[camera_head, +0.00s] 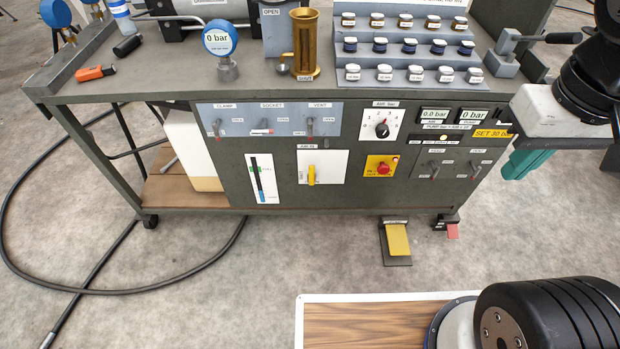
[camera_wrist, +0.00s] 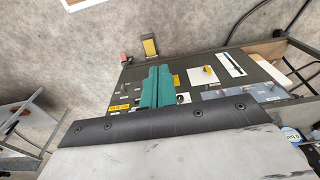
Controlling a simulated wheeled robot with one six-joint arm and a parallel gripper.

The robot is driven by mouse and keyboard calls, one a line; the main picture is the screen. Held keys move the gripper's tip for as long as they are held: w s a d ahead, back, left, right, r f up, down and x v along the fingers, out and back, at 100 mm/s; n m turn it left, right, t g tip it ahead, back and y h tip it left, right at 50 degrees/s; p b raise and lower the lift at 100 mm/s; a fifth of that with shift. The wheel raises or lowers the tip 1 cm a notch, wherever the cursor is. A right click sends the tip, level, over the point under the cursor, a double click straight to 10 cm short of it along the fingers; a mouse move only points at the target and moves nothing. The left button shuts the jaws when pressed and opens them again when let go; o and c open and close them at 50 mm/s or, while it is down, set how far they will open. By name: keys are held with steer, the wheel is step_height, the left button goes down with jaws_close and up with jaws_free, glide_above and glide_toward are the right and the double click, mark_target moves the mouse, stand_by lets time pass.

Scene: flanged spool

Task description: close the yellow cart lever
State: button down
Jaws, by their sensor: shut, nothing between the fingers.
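The yellow lever (camera_head: 311,174) stands upright on a white plate on the cart's dark front panel, below the row of small toggles. It also shows small in the wrist view (camera_wrist: 208,69). My gripper (camera_head: 524,165) has teal fingers and is at the right end of the cart's front, well apart from the lever. In the wrist view the teal fingers (camera_wrist: 159,72) lie together, shut and empty, with the lever to their right. Their exact distance from the panel is hard to tell.
A red button on a yellow plate (camera_head: 382,166) sits right of the lever, and a blue gauge strip (camera_head: 262,178) left of it. A yellow pedal (camera_head: 397,240) and a red pedal (camera_head: 452,231) are on the floor. A black hose (camera_head: 75,290) curves at left. Floor before the panel is mostly clear.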

mark_target(312, 173)
steer(key=w+a+f+n+g, duration=0.1)
steer(key=w+a+f+n, duration=0.1)
steer(key=w+a+f, duration=0.6)
steer(key=w+a+f+n+g, duration=0.15)
steer(key=w+f, duration=0.35)
steer(key=f, duration=0.7)
steer(key=w+a+f+n, duration=0.3)
steer(key=w+a+f, duration=0.35)
steer(key=f, duration=0.25)
steer(key=w+a+f+n+t+y, duration=0.1)
steer(key=w+a+f+n+t, duration=0.15)
steer(key=f, duration=0.95)
steer(key=w+a+f+n+t+y, duration=0.15)
steer(key=a+f+n+t, duration=0.25)
steer(key=f, duration=0.8)
steer(key=w+a+f+n+t, duration=0.3)
steer(key=f, duration=1)
steer(key=w+a+r+n+t+y, duration=0.1)
steer(key=w+r+n+t+y, duration=0.15)
steer(key=r+t, duration=0.25)
steer(key=w+a+r+n+t+y, duration=0.1)
steer(key=w+a+r+n+t, duration=0.1)
steer(key=w+r+n+t, duration=0.3)
steer(key=w+d+m+g, duration=0.1)
steer(key=w, duration=0.6)
steer(key=shift+r+m, duration=0.35)
